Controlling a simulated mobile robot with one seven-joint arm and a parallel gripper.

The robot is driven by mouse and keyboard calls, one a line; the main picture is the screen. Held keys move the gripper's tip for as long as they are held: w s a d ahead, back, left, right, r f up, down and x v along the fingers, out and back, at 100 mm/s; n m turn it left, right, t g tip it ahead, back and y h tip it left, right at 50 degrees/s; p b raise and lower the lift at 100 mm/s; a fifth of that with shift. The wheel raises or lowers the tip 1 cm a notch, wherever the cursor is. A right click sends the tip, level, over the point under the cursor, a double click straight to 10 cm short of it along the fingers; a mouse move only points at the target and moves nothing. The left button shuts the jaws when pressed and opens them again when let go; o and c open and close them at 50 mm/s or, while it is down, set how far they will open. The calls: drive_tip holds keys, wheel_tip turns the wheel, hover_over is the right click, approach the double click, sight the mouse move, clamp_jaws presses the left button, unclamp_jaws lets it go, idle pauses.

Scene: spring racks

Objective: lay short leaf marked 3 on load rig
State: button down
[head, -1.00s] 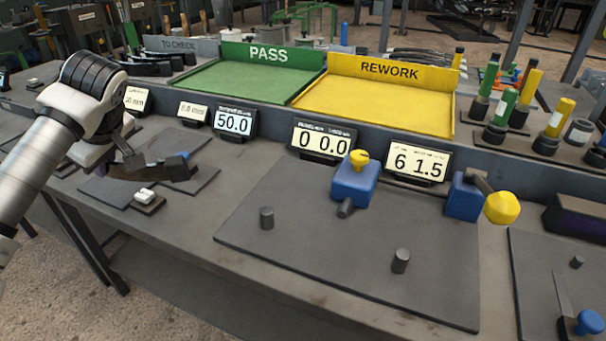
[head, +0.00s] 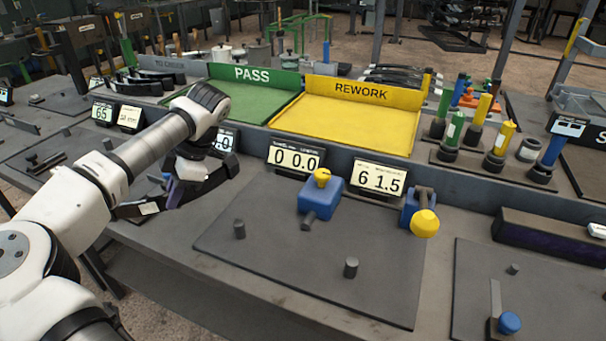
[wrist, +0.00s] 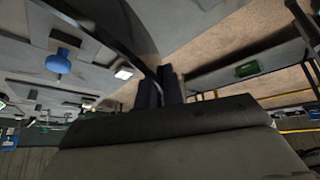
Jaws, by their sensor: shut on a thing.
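My gripper (head: 170,187) is at the left of the bench in the head view, low over the area left of the load rig, and mostly masked by my own arm. In the wrist view its dark fingers (wrist: 160,90) are shut on a thin, dark, curved leaf (wrist: 112,45), which runs toward the upper left. No mark on the leaf is readable. The load rig (head: 290,265) is a dark plate with two short upright pegs, a blue block with a yellow knob (head: 322,180), and a blue block with a yellow ball handle (head: 424,222). The plate is bare between these parts.
Displays (head: 294,159) behind the rig read 0 0.0 and 6 1.5. A green PASS tray (head: 235,105) and yellow REWORK tray (head: 350,125) stand behind them. A small white-topped block (head: 148,208) is near my gripper. Another plate (head: 475,290) with a blue knob lies at right.

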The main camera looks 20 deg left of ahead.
drive_tip(key=w+d+n+h+p, duration=0.1)
drive_tip(key=d+n+h+p, duration=0.1)
drive_tip(key=d+n, duration=0.2)
drive_tip(key=w+d+n+h+p, duration=0.2)
drive_tip(key=d+n, duration=0.2)
drive_tip(key=n, duration=0.1)
drive_tip(key=w+d+n+g+h+p, duration=0.1)
drive_tip(key=w+d+n+h+p, duration=0.1)
drive_tip(key=d+n+h+p, duration=0.1)
drive_tip(key=shift+w+d+r+n, duration=0.15)
drive_tip(key=shift+d+n, duration=0.2)
drive_tip(key=shift+d, duration=0.05)
drive_tip(key=shift+w+d+r+n, duration=0.1)
drive_tip(key=shift+d+r+n, duration=0.05)
drive_tip(key=shift+d+n, duration=0.25)
drive_tip(key=w+d+r+n+t+h+p, duration=0.2)
drive_tip(key=d+n+t+p, duration=0.3)
drive_tip(key=d+n, duration=0.6)
drive_tip(key=shift+d+r+h+p, duration=0.35)
drive_tip(key=shift+d+h+p, duration=0.5)
drive_tip(key=shift+d, duration=0.2)
drive_tip(key=shift+f, duration=1.5)
drive_tip(key=shift+f+b, duration=1.7)
drive_tip(key=shift+f, duration=0.95)
drive_tip(key=shift+s, duration=0.5)
drive_tip(key=shift+f+b, duration=0.2)
drive_tip(key=shift+b, duration=0.25)
